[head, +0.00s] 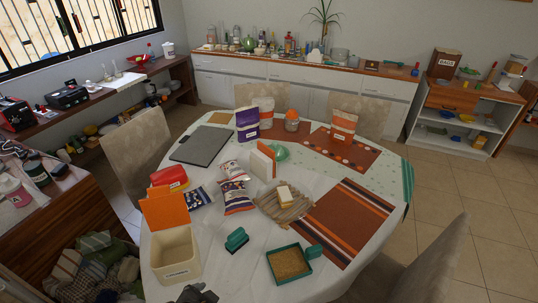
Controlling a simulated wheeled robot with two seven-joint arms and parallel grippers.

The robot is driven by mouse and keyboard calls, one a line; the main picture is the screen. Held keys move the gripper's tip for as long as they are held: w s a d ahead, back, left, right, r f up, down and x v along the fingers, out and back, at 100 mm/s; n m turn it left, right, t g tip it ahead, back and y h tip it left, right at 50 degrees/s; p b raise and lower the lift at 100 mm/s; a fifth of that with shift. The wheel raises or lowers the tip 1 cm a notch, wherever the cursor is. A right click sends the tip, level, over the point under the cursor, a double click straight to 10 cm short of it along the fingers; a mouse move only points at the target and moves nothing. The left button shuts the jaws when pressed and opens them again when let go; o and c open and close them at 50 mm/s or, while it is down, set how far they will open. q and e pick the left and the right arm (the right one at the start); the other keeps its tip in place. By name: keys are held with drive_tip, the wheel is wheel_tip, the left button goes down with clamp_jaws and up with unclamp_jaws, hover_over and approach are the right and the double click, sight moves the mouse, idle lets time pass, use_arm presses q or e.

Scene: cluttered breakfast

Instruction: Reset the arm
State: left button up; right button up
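A dark shape at the bottom edge, over the near side of the table, seems to be my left gripper (195,293). It is small and cut off by the frame, so I cannot tell whether its fingers are open or shut. It is in front of a cream container (176,262) with a raised orange lid (166,209). I see nothing held in it. My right gripper is not in view.
The table (215,262) is cluttered.

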use_arm(q)
drive_tip(key=s+a+f+n+g+y, duration=0.3)
drive_tip(key=s+a+n, duration=0.2)
drive_tip(key=s+a, duration=0.65)
wheel_tip(320, 180, down, 29)
drive_tip(key=g+b, duration=0.1)
drive_tip(key=b, duration=0.4)
drive_tip(key=s+a+f+g+b, duration=0.1)
drive_tip(key=s+a+f+b, duration=0.1)
drive_tip(key=s+f, duration=1.5)
wheel_tip(320, 180, down, 3)
drive_tip(key=shift+s+a+f+g+b, duration=0.15)
drive_tip(key=shift+g+b, duration=0.15)
drive_tip(key=shift+b, duration=0.4)
